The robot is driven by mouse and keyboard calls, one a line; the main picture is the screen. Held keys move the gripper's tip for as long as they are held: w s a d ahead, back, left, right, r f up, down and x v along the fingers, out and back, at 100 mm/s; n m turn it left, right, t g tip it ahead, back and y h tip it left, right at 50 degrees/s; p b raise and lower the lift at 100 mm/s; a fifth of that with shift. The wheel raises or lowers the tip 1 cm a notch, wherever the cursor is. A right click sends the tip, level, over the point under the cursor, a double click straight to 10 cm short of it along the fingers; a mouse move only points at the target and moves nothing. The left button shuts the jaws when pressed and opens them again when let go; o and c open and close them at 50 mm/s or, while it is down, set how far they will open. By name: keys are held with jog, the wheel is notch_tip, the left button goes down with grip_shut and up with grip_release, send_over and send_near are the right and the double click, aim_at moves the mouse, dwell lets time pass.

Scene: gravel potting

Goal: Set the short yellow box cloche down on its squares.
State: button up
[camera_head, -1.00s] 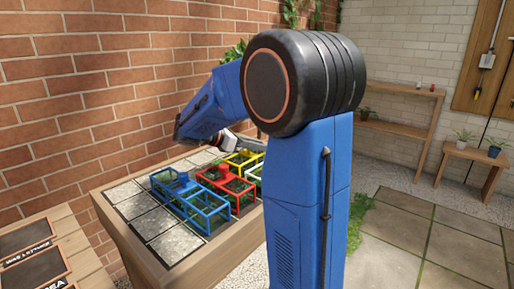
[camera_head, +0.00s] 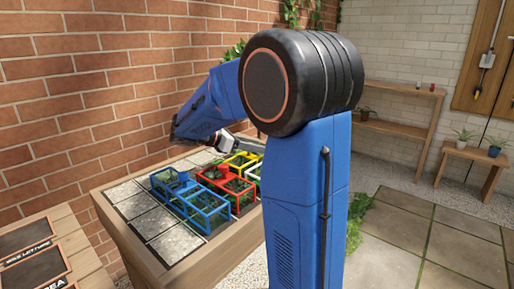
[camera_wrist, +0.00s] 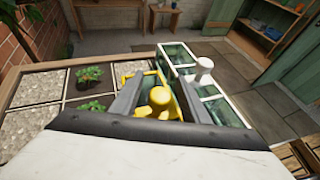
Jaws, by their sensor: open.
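The yellow box cloche (camera_head: 243,158) stands on the planting bed, behind the red cloche and partly hidden by my arm. In the wrist view its yellow knob (camera_wrist: 160,98) is between the two fingers of my gripper (camera_wrist: 157,87). The fingers are open, one on each side of the knob; whether they touch it I cannot tell. Much of the cloche's frame is hidden behind the fingers and palm. In the head view my gripper (camera_head: 242,146) is small and mostly hidden by my arm.
A red cloche (camera_head: 228,190) and a blue cloche (camera_head: 205,212) stand close in front. A white cloche (camera_wrist: 178,56) with a white knob is right beside the yellow one. Dark squares with seedlings (camera_wrist: 90,75) and pale gravel squares (camera_wrist: 38,88) lie left. A brick wall (camera_head: 90,80) runs behind the bed.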

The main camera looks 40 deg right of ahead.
notch_tip(320, 180, up, 4)
send_over(228, 160)
jog(key=shift+r, duration=0.1)
jog(key=shift+s, duration=0.1)
dwell(0.6)
